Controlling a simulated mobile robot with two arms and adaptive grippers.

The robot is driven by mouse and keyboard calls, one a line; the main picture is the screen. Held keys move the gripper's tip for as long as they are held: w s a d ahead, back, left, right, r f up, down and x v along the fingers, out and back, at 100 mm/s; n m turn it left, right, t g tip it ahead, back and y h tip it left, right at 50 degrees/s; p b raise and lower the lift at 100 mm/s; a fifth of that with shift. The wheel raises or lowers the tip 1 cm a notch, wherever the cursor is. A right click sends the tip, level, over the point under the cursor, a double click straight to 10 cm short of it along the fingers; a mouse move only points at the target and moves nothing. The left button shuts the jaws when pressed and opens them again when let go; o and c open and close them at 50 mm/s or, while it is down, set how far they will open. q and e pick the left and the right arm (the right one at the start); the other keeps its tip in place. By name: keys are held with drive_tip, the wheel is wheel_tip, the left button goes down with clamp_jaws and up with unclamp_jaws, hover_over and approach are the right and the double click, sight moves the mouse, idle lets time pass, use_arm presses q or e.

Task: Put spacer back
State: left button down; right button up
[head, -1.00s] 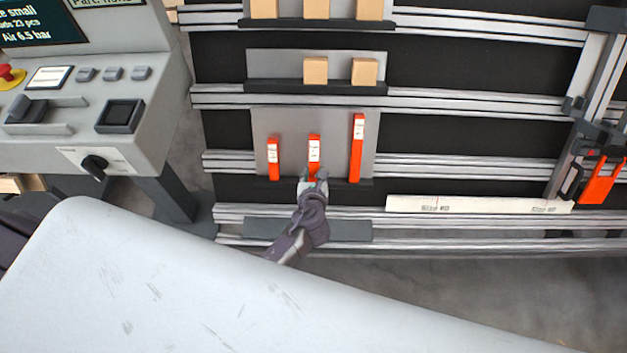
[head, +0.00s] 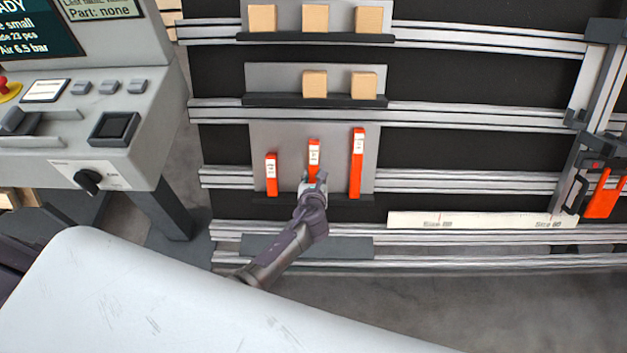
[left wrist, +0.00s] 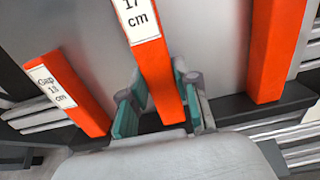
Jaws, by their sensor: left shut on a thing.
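Three orange spacers stand side by side at a grey holder panel (head: 335,140): a short left one (head: 271,178), a middle one (head: 314,158) and a tall right one (head: 357,165). My left gripper (head: 313,182) is shut on the lower part of the middle spacer. In the left wrist view its fingers (left wrist: 160,108) flank this spacer (left wrist: 158,65), whose label reads "17 cm". Its lower end shows in front of the dark ledge (left wrist: 235,106), and it sits slightly higher than its neighbours. Whether it touches the panel is unclear. My right gripper is not in view.
Wooden blocks (head: 315,84) sit on holders above. A long pale strip (head: 470,220) lies along the rail at right, near a gantry clamp with an orange part (head: 603,195). A control console (head: 90,140) stands at left; a pale rounded surface (head: 150,300) fills the front.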

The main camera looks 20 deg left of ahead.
use_arm(q)
drive_tip(key=shift+w+a+f, duration=0.1)
drive_tip(key=shift+w+f, duration=0.05)
drive_tip(key=shift+w, duration=0.15)
idle(0.7)
drive_tip(key=shift+s+f, duration=0.15)
drive_tip(key=shift+f, duration=0.1)
idle(0.5)
drive_tip(key=c, duration=0.8)
unclamp_jaws()
drive_tip(key=shift+o, duration=0.2)
drive_tip(key=v, duration=1.2)
